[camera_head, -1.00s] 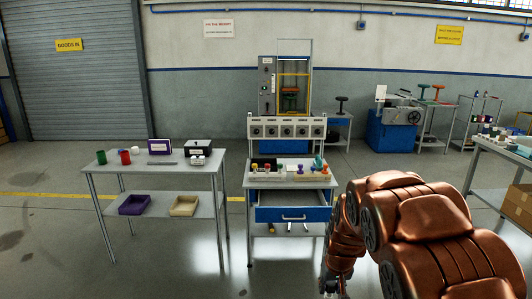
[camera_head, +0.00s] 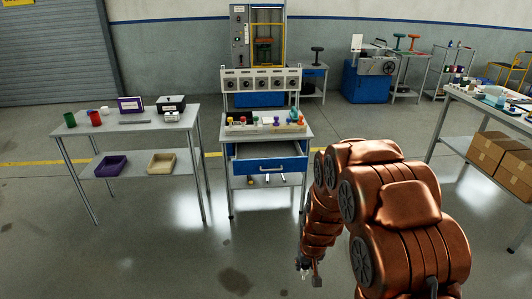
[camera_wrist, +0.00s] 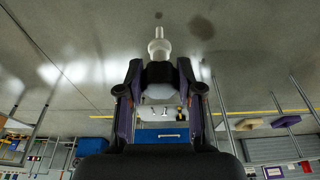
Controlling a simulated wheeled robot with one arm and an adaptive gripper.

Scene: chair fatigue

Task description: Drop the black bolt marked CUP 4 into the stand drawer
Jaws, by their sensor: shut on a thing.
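The stand (camera_head: 300,133) is a grey table with a blue drawer (camera_head: 270,165) under its top. The drawer is pulled open towards me, and its blue front also shows in the wrist view (camera_wrist: 160,136). My gripper (camera_head: 303,266) hangs low in front of the stand, well apart from the drawer. In the wrist view its fingertips (camera_wrist: 158,73) are shut on a dark piece (camera_wrist: 158,74) with a pale stepped end (camera_wrist: 159,45) sticking out. No CUP 4 marking is legible on it, so I cannot confirm that it is the bolt.
A tray of coloured pieces (camera_head: 265,128) lies on the stand top. A side table (camera_head: 140,124) at left has a purple bin (camera_head: 111,166) and a cream bin (camera_head: 161,163) below. A table with cardboard boxes (camera_head: 488,151) is at right. The floor before the stand is clear.

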